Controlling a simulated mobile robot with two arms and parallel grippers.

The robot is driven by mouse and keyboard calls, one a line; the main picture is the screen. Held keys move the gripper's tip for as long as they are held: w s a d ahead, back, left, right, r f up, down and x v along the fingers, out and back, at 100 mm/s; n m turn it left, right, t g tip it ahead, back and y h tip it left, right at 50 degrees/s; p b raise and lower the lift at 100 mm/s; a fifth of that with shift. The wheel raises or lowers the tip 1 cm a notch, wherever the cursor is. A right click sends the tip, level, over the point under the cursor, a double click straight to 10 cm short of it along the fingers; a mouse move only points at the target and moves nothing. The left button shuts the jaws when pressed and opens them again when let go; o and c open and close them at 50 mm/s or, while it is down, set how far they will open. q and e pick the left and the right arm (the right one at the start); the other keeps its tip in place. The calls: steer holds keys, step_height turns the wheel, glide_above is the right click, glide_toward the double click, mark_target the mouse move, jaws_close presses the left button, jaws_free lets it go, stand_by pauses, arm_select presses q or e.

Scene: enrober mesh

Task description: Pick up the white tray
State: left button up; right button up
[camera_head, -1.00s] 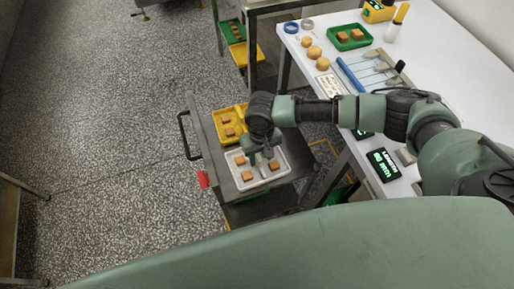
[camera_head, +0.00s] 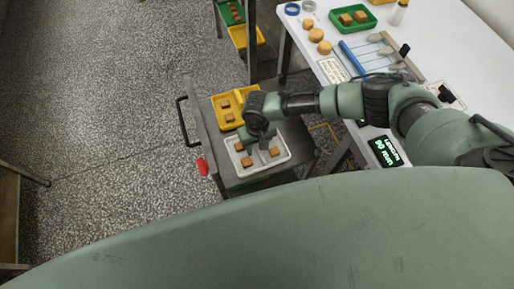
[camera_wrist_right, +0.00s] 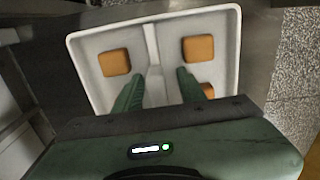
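The white tray (camera_head: 260,162) lies on a dark cart, with several brown-orange cubes in it. In the right wrist view the tray (camera_wrist_right: 112,33) fills the upper middle, and a raised white divider (camera_wrist_right: 151,42) runs down its centre. My right gripper (camera_head: 257,145) is over the tray's far part. In the wrist view its two green fingers (camera_wrist_right: 160,76) are apart, one on each side of the divider line. I cannot tell whether they touch it. The tray's near part in the wrist view is hidden by the gripper body. My left gripper is not in view.
The cart (camera_head: 207,128) has a black handle at left and a red piece on its side. A yellow tray (camera_head: 217,103) with cubes lies beyond the white tray. A white table (camera_head: 440,45) with tools and a green tray (camera_head: 337,24) stands right.

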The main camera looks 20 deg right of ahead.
jaws_close()
steer(key=shift+w, duration=0.1)
stand_by(1.2)
